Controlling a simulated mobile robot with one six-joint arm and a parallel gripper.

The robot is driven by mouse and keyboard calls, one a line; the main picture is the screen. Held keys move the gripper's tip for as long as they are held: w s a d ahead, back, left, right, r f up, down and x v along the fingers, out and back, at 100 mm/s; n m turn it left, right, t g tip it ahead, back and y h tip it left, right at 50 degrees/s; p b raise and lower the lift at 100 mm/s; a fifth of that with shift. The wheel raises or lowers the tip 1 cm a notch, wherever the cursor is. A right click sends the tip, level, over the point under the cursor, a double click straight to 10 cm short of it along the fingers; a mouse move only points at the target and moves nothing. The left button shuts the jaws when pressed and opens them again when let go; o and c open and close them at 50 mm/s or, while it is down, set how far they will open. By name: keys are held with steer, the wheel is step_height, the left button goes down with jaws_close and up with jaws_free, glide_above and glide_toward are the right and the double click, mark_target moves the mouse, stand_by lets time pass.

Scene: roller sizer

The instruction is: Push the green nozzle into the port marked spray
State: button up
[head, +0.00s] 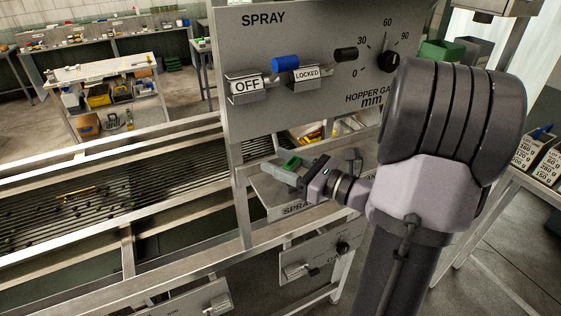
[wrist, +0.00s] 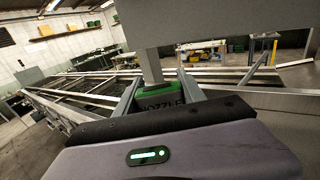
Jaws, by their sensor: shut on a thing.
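The green nozzle (head: 291,163) is between the fingers of my gripper (head: 300,172), which is shut on it. In the wrist view the nozzle (wrist: 160,98) shows green between the two fingers of my gripper (wrist: 158,85), with part of the word NOZZLE on a label. A grey ledge (head: 268,190) with a SPRAY label on its front lies just below and around the nozzle in the head view. The port opening itself cannot be made out. I cannot tell whether the nozzle touches the ledge.
A grey panel (head: 320,100), also lettered SPRAY, stands above my gripper with OFF and LOCKED tags, a blue handle (head: 285,63) and a hopper gap dial (head: 388,62). A lower panel (head: 320,250) with a knob hangs below. The roller bed (head: 90,195) lies left.

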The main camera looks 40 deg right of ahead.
steer(key=shift+f+b, duration=0.8)
steer(key=shift+f, duration=0.1)
steer(key=o, duration=1.4)
steer(key=b+v, duration=0.1)
steer(key=v, duration=1.6)
steer(key=shift+s, duration=0.25)
steer(key=shift+d+r, duration=0.1)
